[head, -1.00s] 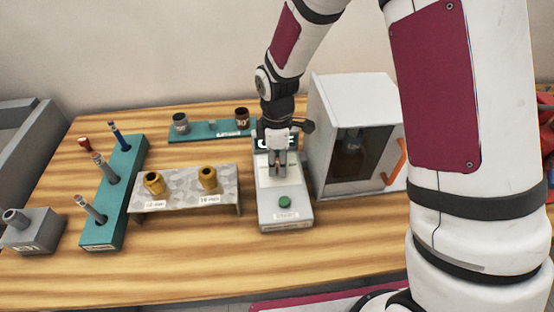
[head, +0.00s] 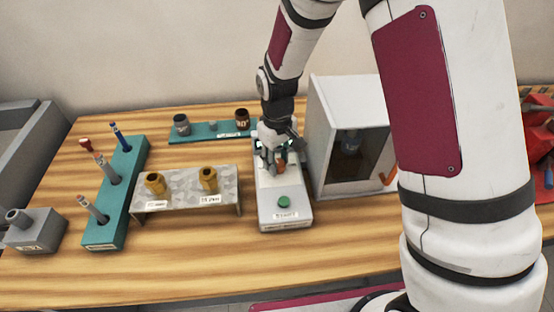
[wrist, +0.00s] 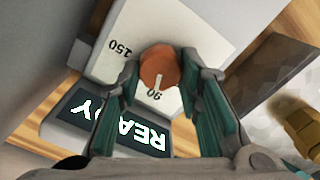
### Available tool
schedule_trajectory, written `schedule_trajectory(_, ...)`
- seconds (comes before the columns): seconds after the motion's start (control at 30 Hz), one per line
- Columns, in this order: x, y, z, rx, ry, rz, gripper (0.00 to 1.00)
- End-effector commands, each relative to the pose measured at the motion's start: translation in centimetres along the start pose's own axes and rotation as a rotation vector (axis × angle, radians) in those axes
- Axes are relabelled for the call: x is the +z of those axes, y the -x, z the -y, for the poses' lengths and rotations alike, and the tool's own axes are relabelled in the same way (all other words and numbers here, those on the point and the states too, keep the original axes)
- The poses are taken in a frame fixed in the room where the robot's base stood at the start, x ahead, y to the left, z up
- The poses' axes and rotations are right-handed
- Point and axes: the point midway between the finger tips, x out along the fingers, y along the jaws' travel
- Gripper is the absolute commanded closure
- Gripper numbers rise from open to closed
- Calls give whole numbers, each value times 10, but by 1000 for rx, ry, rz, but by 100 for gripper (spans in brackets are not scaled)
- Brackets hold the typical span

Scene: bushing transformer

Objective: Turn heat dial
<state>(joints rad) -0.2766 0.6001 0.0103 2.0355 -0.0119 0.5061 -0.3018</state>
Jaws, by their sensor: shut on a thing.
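The heat dial is a round orange-brown knob with a pale pointer line (wrist: 158,68) on a white panel; the pointer faces the "90" mark in the wrist view. A "150" mark shows on the panel beside it. My gripper (wrist: 158,80) is shut on the dial, with one finger on either side. In the head view my gripper (head: 274,165) is over the upper part of the grey heater unit (head: 285,217), and a bit of the dial (head: 282,166) shows between the fingers. The unit's display (wrist: 120,120) reads "READY". A green button (head: 284,202) is at its front.
A white cabinet with a dark window (head: 345,165) stands close to the right of my gripper. A metal stand (head: 185,208) with two brass bushings is to the left. A teal rack (head: 115,205) and a grey block (head: 38,232) are further left. The front of the table is clear.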

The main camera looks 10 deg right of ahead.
Motion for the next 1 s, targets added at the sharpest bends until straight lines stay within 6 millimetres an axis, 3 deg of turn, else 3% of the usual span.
schedule_trajectory(0.6,1,1,-2,1,-561,0,96)
schedule_trajectory(1.0,1,0,-3,1,-766,0,96)
